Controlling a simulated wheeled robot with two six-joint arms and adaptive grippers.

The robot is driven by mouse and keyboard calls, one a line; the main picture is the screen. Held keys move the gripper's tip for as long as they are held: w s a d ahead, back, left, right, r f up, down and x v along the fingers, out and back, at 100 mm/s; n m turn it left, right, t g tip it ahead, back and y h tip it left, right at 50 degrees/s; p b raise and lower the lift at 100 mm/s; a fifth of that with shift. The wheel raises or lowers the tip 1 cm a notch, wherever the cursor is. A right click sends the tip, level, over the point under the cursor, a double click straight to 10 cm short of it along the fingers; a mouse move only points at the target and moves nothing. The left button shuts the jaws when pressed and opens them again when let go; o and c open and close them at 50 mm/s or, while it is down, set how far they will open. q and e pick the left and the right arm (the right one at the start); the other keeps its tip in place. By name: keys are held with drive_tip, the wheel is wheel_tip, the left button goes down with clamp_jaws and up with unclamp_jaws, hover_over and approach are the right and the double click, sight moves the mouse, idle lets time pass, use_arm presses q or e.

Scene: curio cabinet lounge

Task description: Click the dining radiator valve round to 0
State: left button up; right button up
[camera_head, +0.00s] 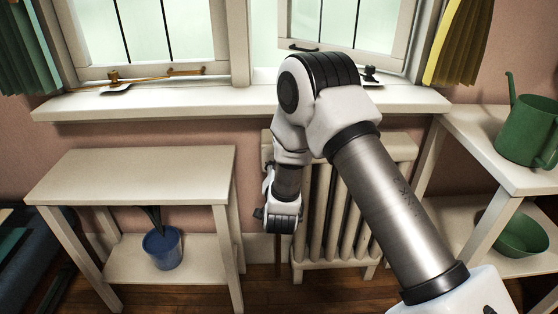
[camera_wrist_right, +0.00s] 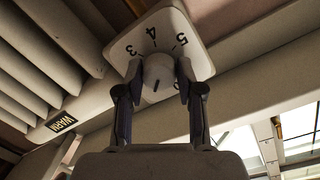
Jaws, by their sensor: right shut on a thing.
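The valve knob (camera_wrist_right: 158,72) is a pale round cap in front of a square white dial plate (camera_wrist_right: 199,58) in the right wrist view. The figures 3, 4 and 5 show on the plate; the rest of the scale is hidden. A short dark mark shows on the knob's face; I cannot tell which figure it points to. My right gripper (camera_wrist_right: 159,72) is shut on the knob, one finger on each side. In the head view the radiator (camera_head: 331,215) stands under the window, and my right gripper (camera_head: 278,219) is at its left end, hiding the valve. My left gripper is not in view.
A white side table (camera_head: 130,172) with a blue pot (camera_head: 162,248) on its lower shelf stands left of the radiator. A white shelf unit (camera_head: 490,158) with a green watering can (camera_head: 530,132) stands at right. The windowsill (camera_head: 220,97) juts out above. A small dark label (camera_wrist_right: 62,123) reads WARM.

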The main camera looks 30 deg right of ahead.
drive_tip(key=shift+a+f+n+h+p, duration=0.1)
drive_tip(key=shift+n+h+p, duration=0.2)
drive_tip(key=shift+n+p, duration=1.5)
drive_tip(key=shift+f+n+h+p, duration=0.1)
drive_tip(key=shift+n+h+p, duration=0.5)
drive_tip(key=shift+n, duration=2.1)
drive_tip(key=shift+y, duration=0.3)
drive_tip(key=o, duration=1.2)
drive_tip(key=shift+c, duration=0.2)
drive_tip(key=shift+r, duration=0.1)
drive_tip(key=v, duration=1.2)
drive_tip(key=shift+p, duration=0.3)
